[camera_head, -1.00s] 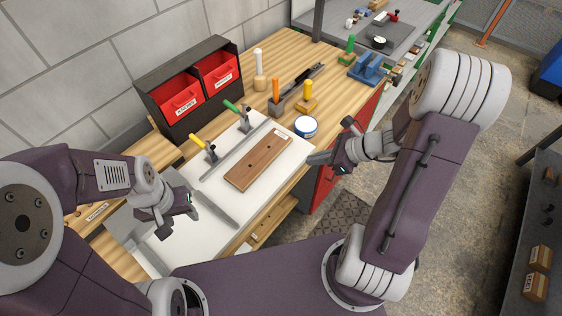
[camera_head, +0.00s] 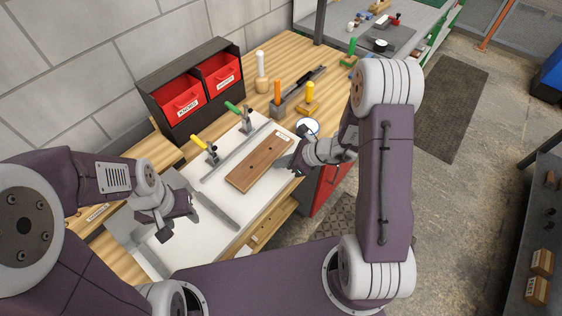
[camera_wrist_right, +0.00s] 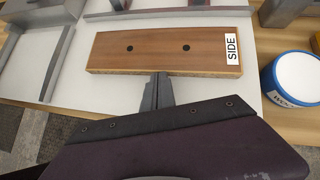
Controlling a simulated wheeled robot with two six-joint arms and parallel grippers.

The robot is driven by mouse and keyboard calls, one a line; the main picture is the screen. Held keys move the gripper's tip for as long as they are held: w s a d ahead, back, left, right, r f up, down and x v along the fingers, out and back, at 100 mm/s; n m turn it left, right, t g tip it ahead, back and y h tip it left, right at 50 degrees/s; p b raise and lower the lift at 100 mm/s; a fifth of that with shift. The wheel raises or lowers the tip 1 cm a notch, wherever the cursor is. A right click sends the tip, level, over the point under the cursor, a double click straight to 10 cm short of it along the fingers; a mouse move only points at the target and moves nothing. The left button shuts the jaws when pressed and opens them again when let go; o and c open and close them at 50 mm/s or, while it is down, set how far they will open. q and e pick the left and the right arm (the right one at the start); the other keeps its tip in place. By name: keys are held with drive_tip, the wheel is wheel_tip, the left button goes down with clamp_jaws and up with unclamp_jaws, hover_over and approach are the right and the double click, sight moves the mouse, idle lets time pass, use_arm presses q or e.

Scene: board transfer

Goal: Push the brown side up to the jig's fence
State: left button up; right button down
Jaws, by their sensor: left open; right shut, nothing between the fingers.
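The brown side (camera_head: 258,162) is a flat wooden board with two dark holes and a white "SIDE" label. It lies on the white jig plate (camera_head: 262,202). The jig's fence (camera_head: 234,152) is a long grey bar along its far edge, with a strip of white between them; this strip also shows in the right wrist view above the board (camera_wrist_right: 165,50). My right gripper (camera_head: 295,163) is shut and empty at the board's near long edge; its tips (camera_wrist_right: 160,78) touch or almost touch that edge. My left gripper (camera_head: 190,207) is open and empty over the jig's left part.
A yellow-handled clamp (camera_head: 204,149) and a green-handled clamp (camera_head: 240,116) stand behind the fence. A second grey bar (camera_head: 216,210) lies left of the board. A blue-rimmed tin (camera_head: 309,126) stands just beyond my right gripper. Red bins (camera_head: 182,101) stand at the back.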

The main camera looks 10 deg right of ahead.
sight(264, 160)
use_arm(q)
wheel_tip(264, 160, down, 2)
drive_tip(key=shift+b, duration=1)
use_arm(e)
drive_tip(key=w+a, duration=0.1)
drive_tip(key=a, duration=0.1)
drive_tip(key=w+a, duration=0.1)
drive_tip(key=shift+w+a, duration=0.3)
drive_tip(key=shift+a, duration=0.1)
drive_tip(key=shift+d, duration=0.15)
